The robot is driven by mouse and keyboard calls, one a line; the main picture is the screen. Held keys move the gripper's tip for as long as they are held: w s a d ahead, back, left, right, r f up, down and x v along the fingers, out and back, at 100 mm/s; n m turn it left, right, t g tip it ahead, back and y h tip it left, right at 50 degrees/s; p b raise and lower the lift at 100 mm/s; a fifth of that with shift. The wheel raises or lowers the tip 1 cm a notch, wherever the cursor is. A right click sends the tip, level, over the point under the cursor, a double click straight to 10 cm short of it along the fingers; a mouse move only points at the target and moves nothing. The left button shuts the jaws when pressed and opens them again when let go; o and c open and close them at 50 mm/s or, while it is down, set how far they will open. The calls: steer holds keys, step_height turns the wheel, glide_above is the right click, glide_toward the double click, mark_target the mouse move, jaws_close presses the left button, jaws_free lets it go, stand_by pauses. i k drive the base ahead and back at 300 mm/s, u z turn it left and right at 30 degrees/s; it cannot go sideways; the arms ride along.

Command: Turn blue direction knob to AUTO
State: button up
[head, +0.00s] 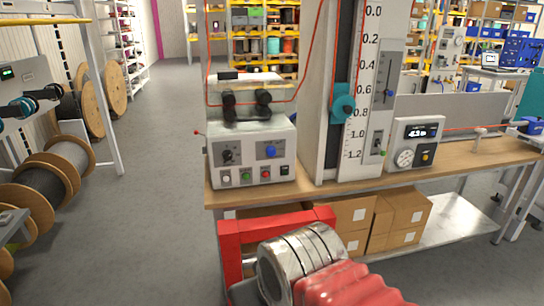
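The blue knob (270,151) sits on the right of the sloped front of a light-grey control box (251,134) on the wooden bench. Its labels and pointer are too small to read, so I cannot tell which setting it is at. A black knob (226,156) is to its left, with white, green and red buttons and a dark switch below. My gripper (277,222) appears as a red frame at the end of my silver and red arm, below and in front of the bench edge, apart from the blue knob. Its fingertips cannot be made out.
A tall scale column (348,100) stands right of the box, with a gauge unit (415,143) beyond it. Black rollers (246,103) and a red cable sit above the box. Floor (165,130) left of the bench is clear.

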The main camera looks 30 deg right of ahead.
mark_target(271, 151)
steer(key=u, duration=0.05)
steer(key=i, duration=1)
steer(key=z, duration=0.05)
